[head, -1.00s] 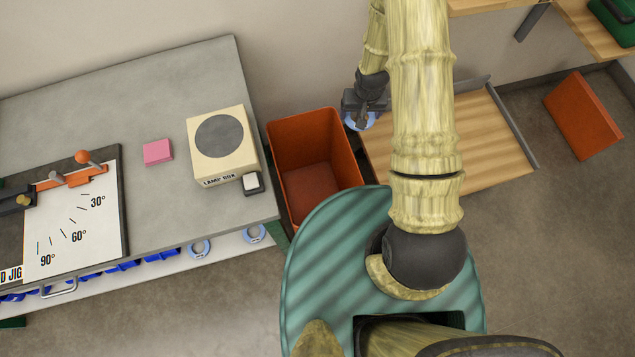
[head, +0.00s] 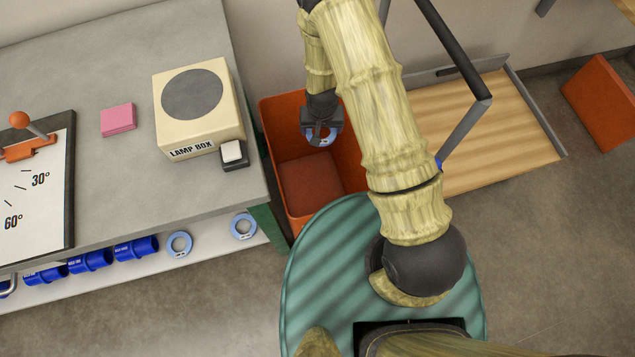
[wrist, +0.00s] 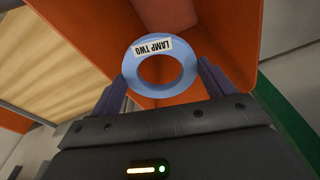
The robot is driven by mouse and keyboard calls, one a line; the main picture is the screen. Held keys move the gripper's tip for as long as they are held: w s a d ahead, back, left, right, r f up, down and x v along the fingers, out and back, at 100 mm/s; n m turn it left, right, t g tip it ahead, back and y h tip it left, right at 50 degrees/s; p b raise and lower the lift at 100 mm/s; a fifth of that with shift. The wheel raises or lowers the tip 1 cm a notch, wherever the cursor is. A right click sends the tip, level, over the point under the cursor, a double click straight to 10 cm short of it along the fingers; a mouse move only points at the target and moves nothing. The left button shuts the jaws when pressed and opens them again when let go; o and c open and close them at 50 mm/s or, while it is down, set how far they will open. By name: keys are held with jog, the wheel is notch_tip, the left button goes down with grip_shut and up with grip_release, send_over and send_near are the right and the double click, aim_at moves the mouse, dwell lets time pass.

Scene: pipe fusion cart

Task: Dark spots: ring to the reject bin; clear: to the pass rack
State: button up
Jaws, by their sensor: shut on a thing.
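My gripper (wrist: 161,85) is shut on a light blue ring (wrist: 136,75) with a white label reading "LAMP TWO". No dark spots show on the side of the ring facing the wrist camera. In the head view the ring (head: 327,137) hangs from my gripper (head: 319,134) over the opening of an orange bin (head: 278,128). The bin's walls surround the ring in the wrist view. A pass rack cannot be made out for certain.
A cream lamp box (head: 205,130) with a dark round top stands on the grey bench (head: 110,190), beside a pink block (head: 118,119). Two light blue rings (head: 180,244) and several blue pipes (head: 90,260) lie on the lower shelf. A wooden board (head: 490,130) lies right of the bin.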

dwell(0.3)
notch_tip(320, 180, down, 6)
jog(key=b, duration=0.4)
jog(key=shift+b, duration=0.3)
jog(key=o, duration=1)
jog(key=shift+c, duration=0.2)
jog(key=shift+r, duration=0.15)
notch_tip(320, 180, up, 17)
jog(key=s+p, duration=0.2)
jog(key=shift+s, duration=0.3)
